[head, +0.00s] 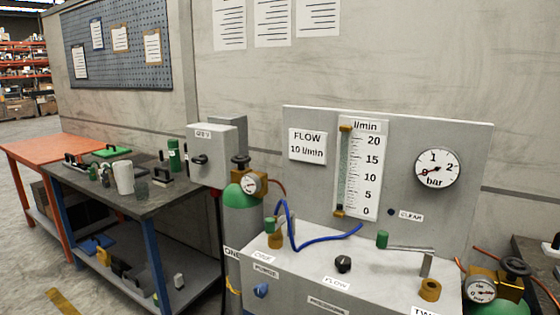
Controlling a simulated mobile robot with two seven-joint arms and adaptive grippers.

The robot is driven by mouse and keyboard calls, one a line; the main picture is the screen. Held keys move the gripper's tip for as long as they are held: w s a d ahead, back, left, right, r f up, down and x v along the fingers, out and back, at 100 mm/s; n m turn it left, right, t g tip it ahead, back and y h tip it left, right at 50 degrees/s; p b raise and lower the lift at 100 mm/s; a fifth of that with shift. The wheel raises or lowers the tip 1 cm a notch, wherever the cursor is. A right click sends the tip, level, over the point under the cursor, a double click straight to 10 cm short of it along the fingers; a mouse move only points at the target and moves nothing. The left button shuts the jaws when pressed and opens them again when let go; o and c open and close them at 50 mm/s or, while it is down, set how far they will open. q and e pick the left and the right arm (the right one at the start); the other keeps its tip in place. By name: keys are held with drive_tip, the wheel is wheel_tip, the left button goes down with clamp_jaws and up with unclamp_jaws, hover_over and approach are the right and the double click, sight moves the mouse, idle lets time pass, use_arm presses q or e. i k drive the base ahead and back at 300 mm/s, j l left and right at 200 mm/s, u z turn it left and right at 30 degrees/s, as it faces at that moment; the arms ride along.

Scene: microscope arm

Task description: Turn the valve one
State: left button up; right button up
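A gas cylinder (242,225) with a green shoulder stands left of the white bench, partly hidden by it. A label (232,252) reading ONE is at its side. On top is a dark round valve handwheel (240,161), with a brass body and a small round gauge (250,185) below it. A second handwheel (515,266) with brass fittings and a gauge (480,290) is at the lower right, by a label starting with TWO. Neither gripper is in view.
The white bench holds a black FLOW knob (343,264), a blue knob (261,290) and a blue hose (325,242). The panel behind carries a flow tube (344,170) and bar dial (437,169). A grey switch box (209,156) stands close left of the first handwheel.

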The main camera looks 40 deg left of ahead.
sight(240, 160)
drive_tip(key=u, duration=1.65)
